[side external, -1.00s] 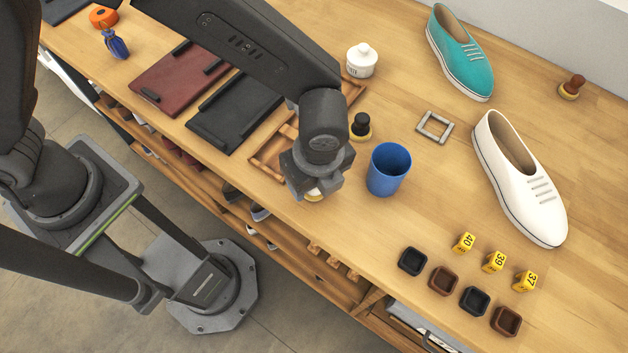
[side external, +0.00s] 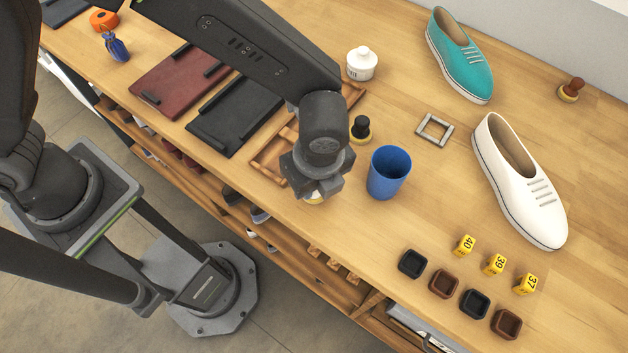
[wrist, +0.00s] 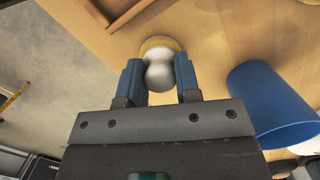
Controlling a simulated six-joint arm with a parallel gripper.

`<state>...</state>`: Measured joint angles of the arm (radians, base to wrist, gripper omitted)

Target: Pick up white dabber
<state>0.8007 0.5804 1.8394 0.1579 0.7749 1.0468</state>
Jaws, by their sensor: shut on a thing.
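The white dabber (wrist: 158,74) has a pale knob-shaped handle and a yellowish round base, seen in the wrist view. My gripper (wrist: 159,80) is shut on its handle, with one blue-grey finger on each side. The dabber stands at or just above the wooden table; I cannot tell whether its base touches. In the side view my gripper (side external: 313,190) points down near the table's front edge and hides most of the dabber. Only a sliver of the pale base (side external: 315,199) shows beneath it.
A blue cup (side external: 389,172) stands close to the right of my gripper. A dabber with a black handle (side external: 361,128) stands behind it. A wooden tray (side external: 264,158) lies to the left. White (side external: 520,180) and teal (side external: 459,55) shoes are farther right and back.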

